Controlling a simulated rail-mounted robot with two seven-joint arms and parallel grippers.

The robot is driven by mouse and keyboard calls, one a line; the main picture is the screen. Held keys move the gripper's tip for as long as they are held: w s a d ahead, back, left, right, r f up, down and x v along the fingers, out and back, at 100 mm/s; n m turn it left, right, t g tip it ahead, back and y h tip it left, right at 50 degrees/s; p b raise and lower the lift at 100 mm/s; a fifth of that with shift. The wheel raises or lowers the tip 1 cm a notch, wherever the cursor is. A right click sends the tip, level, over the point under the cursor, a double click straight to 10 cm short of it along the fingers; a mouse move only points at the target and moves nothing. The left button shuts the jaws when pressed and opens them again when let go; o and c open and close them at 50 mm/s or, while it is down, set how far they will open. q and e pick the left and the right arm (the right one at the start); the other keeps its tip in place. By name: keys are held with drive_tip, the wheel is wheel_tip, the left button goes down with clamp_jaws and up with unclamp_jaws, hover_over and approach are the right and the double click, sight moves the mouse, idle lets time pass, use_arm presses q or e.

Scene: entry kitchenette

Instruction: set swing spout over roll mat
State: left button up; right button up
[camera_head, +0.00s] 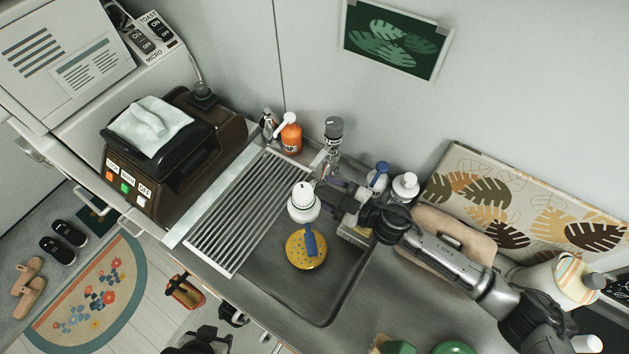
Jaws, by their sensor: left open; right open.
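The swing spout ends in a white spray head (303,203) that hangs over the sink basin, just right of the roll mat's edge. Its upright body with a grey top (333,130) stands at the wall behind the sink. The roll mat (235,215), a rack of metal slats, lies across the left side of the sink. My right gripper (325,194) is open, close against the right side of the spout; its fingers partly hide the spout, and I cannot tell whether they touch. My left gripper (212,336) is open and empty, low at the bottom edge, away from the counter top.
A dark appliance with a cloth (170,150) stands left. A patterned board (520,205) leans at right.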

sight(319, 187)
drive_tip(key=shift+x, duration=1.95)
clamp_jaws()
